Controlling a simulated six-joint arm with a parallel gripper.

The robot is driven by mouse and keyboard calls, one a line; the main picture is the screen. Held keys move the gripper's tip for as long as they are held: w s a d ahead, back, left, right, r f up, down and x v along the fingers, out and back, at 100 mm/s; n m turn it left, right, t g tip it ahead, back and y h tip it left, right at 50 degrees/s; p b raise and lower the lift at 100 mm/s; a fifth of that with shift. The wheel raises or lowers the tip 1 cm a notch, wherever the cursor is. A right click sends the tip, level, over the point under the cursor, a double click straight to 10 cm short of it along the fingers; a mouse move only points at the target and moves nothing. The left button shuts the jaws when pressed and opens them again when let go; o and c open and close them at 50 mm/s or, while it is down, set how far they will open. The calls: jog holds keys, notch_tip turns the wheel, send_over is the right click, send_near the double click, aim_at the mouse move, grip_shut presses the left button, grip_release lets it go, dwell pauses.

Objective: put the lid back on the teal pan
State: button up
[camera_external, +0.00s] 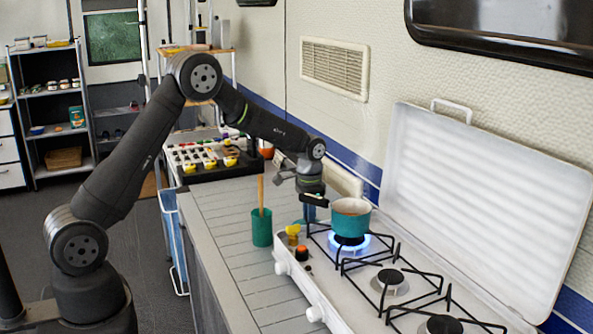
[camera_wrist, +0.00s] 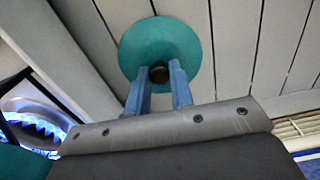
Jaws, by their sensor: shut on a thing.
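The round teal lid (camera_wrist: 137,52) with a black knob is in the wrist view, over the slatted grey counter. My gripper (camera_wrist: 160,82) is shut on the lid's knob, one blue finger on each side. In the external view my gripper (camera_external: 312,190) is just left of the pan. There the lid is mostly hidden, and its height above the counter is unclear.
A blue flame (camera_external: 362,241) burns under the pan. Black grates (camera_external: 385,272) cover the white stove (camera_external: 340,298), whose raised cover (camera_external: 480,190) stands behind. A green cup (camera_external: 262,230) with a wooden stick and small yellow and orange items stand in front. The counter (camera_external: 225,215) at left is clear.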

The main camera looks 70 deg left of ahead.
jog(key=shift+r, duration=2.45)
jog(key=shift+w+r, duration=0.1)
jog(key=shift+r, duration=0.05)
jog(key=w+d+r+m, duration=0.1)
jog(key=d+r, duration=0.2)
jog(key=r, duration=0.4)
jog(key=w+d+r, duration=0.1)
jog(key=d+r, duration=0.3)
jog(key=r, duration=0.3)
jog(key=m, duration=0.1)
send_near(333, 212)
jog(key=w+r, duration=0.3)
jog(key=w, duration=0.2)
notch_tip(333, 212, down, 6)
jog(key=shift+d+f, duration=0.15)
jog(key=shift+f, duration=0.05)
jog(key=shift+f, duration=0.2)
